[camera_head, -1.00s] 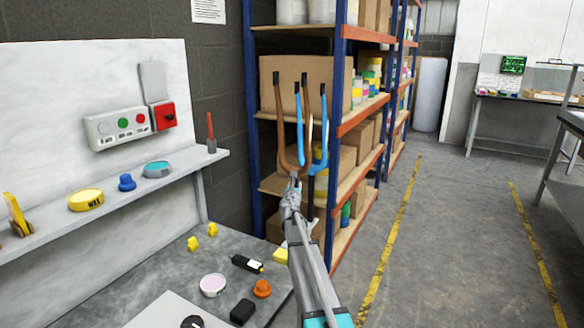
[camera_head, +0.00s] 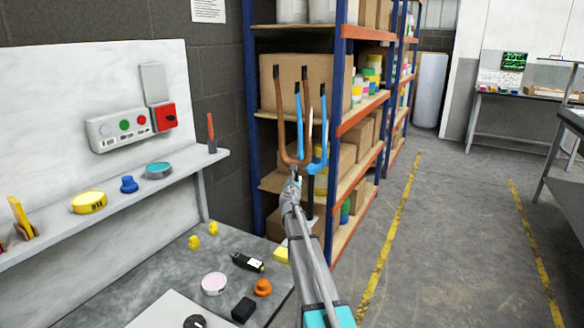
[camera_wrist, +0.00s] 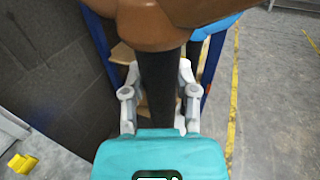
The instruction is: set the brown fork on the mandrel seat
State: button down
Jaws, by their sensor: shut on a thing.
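The brown fork (camera_head: 282,136) stands upright with its dark-tipped prongs pointing up. My gripper (camera_head: 293,186) is shut on its dark stem below the crown. In the wrist view the brown crown (camera_wrist: 150,22) fills the top, and the dark stem (camera_wrist: 158,85) runs down between the fingers of my gripper (camera_wrist: 158,92). A blue fork (camera_head: 324,140) stands upright just behind and to the right, overlapping the brown one in the picture. I cannot tell whether they touch. The mandrel seat is not clearly distinguishable.
A blue and orange shelf rack (camera_head: 340,120) with boxes rises behind the forks. Open floor (camera_head: 450,230) lies to the right.

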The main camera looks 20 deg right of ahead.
jog(key=shift+r+p, duration=1.8)
jog(key=shift+r, duration=0.15)
jog(key=shift+d, duration=0.1)
